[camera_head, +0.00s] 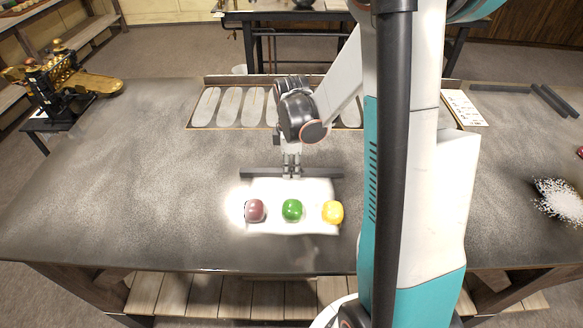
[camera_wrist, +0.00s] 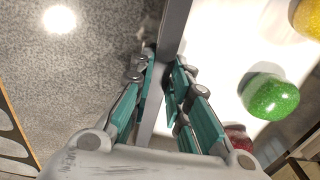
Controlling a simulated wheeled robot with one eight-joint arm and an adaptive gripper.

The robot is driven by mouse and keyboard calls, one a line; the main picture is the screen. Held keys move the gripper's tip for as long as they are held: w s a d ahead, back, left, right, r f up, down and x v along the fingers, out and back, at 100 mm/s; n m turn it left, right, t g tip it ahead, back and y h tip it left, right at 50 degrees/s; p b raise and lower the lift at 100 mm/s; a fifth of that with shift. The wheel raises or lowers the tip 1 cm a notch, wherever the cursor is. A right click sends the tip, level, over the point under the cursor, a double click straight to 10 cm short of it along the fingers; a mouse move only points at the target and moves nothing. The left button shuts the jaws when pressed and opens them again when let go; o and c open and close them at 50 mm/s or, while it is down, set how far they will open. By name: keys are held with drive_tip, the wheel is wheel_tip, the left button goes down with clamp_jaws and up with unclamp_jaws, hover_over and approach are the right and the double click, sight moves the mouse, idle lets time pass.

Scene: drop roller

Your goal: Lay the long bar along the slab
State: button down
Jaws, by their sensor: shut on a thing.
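A long dark grey bar (camera_head: 262,173) lies crosswise at the far edge of the white slab (camera_head: 270,228). In the wrist view the bar (camera_wrist: 176,25) runs between my fingers, with the bright slab (camera_wrist: 215,60) beside it. My gripper (camera_head: 291,171) is shut on the bar near its middle; its teal fingers (camera_wrist: 163,72) flank it in the wrist view. I cannot tell whether the bar touches the surface or hangs just above it. A maroon lump (camera_head: 255,211), a green lump (camera_head: 292,210) and a yellow lump (camera_head: 332,212) sit in a row on the slab.
A tray with pale ovals (camera_head: 230,107) stands behind my gripper. A brass-topped device (camera_head: 62,85) is at the far left. Loose dark bars (camera_head: 500,88), a white sheet (camera_head: 463,108) and white powder (camera_head: 560,200) lie on the right. The tabletop (camera_head: 120,180) left of the slab is clear.

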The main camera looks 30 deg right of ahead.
sight(291, 170)
drive_tip(key=c, duration=1.5)
unclamp_jaws()
drive_tip(key=shift+f, duration=0.1)
wheel_tip(291, 170, up, 12)
drive_tip(key=p, duration=0.3)
drive_tip(key=shift+r, duration=0.2)
drive_tip(key=s+a+r+m+t+b, duration=0.1)
drive_tip(key=s+a+r+t, duration=0.1)
drive_tip(key=a, duration=0.5)
drive_tip(key=s+a+r+t, duration=0.1)
drive_tip(key=a+r, duration=0.1)
drive_tip(key=a, duration=0.4)
drive_tip(key=s+m+t+b, duration=0.1)
drive_tip(key=s+m, duration=0.2)
drive_tip(key=s+a+m+t+b, duration=0.1)
drive_tip(key=s+m, duration=0.2)
drive_tip(key=s+m+t+b, duration=0.2)
drive_tip(key=s+m, duration=0.2)
drive_tip(key=shift+a, duration=0.15)
